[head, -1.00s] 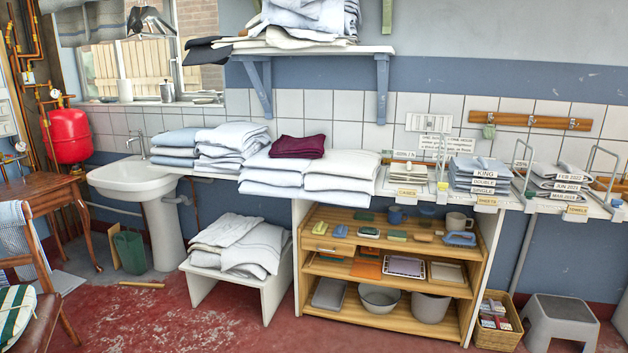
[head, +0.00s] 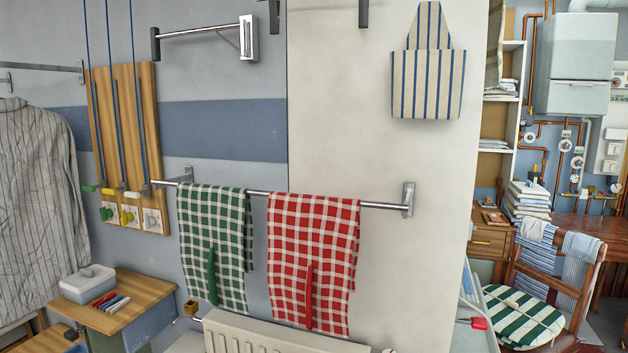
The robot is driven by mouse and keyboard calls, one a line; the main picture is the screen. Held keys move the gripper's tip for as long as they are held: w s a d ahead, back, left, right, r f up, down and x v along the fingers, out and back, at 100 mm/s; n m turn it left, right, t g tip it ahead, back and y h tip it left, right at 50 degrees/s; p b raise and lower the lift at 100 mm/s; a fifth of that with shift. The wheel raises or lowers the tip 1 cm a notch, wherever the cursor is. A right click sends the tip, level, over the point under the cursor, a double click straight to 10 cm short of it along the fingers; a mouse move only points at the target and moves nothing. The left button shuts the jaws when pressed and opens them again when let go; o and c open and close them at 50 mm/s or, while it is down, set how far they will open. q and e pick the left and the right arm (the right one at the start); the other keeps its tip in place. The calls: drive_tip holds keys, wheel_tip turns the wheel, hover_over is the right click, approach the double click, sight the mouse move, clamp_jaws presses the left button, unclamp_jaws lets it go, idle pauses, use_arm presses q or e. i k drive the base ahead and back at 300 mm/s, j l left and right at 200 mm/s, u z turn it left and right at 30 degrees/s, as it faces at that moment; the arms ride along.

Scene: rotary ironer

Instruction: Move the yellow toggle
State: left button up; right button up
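A tall wooden board (head: 122,130) hangs on the wall at the left in the head view. Blue cords run down its front, with small coloured toggles at their lower ends. The yellow toggle (head: 109,191) is in the middle, between a green toggle (head: 89,188) and a white toggle (head: 133,195). Below them are plates with a green knob (head: 106,213), a yellow knob (head: 127,214) and a white knob (head: 151,218). Neither of my grippers is in view.
A rail (head: 380,205) right of the board carries a green checked towel (head: 213,230) and a red checked towel (head: 311,235), above a radiator (head: 270,338). A wooden stand (head: 145,292) with a grey box (head: 88,284) is below the board. A striped shirt (head: 38,200) hangs left.

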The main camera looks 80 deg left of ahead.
sight(123, 187)
drive_tip(key=u, duration=3.85)
drive_tip(key=i+j+z, duration=0.7)
drive_tip(key=i+j, duration=0.2)
drive_tip(key=j, duration=0.15)
